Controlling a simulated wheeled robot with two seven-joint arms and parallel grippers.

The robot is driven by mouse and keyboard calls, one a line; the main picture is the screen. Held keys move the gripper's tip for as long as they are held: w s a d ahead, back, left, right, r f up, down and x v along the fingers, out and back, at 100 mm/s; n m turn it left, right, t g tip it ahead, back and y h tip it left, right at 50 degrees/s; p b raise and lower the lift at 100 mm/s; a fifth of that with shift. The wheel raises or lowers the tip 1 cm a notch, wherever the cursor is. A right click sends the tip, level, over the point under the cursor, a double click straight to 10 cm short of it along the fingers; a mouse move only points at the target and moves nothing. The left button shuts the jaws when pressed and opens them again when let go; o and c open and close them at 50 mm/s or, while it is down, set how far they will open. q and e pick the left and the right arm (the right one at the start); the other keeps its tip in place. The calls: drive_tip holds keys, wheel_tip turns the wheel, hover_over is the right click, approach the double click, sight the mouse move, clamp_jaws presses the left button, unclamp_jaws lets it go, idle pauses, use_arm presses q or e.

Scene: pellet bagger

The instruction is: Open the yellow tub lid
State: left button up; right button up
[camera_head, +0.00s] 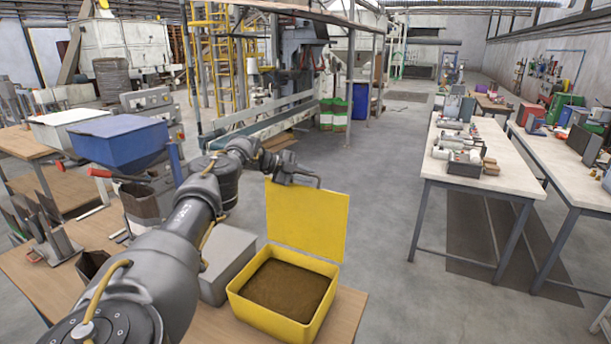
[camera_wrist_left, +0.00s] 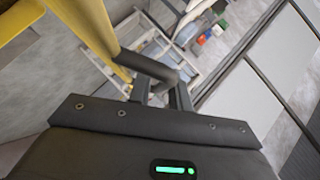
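The yellow tub (camera_head: 236,298) stands near the front edge of the wooden table, filled with brown material. Its yellow lid (camera_head: 307,222) stands raised, roughly upright, at the tub's far side. My left gripper (camera_head: 308,179) is at the lid's top edge. In the left wrist view, the yellow lid (camera_wrist_left: 85,20) fills the upper left, and a dark bar (camera_wrist_left: 142,64) runs from it to the left gripper's fingertips (camera_wrist_left: 160,87). The fingers stand apart at the bar; whether they press on it is unclear. My right gripper is not in view.
A grey box (camera_head: 229,262) stands close to the tub's left, partly behind my left arm. A blue bin (camera_head: 120,142) and metal holders are farther left. Concrete floor (camera_head: 385,250) is clear to the right, up to a bench (camera_head: 500,180) with small parts.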

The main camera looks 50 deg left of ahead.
use_arm(q)
drive_tip(key=shift+s+a+r, duration=0.15)
drive_tip(key=shift+s+a, duration=0.05)
drive_tip(key=shift+a, duration=0.05)
drive_tip(key=b+v, duration=0.2)
drive_tip(key=v, duration=0.8)
drive_tip(key=shift+s, duration=0.15)
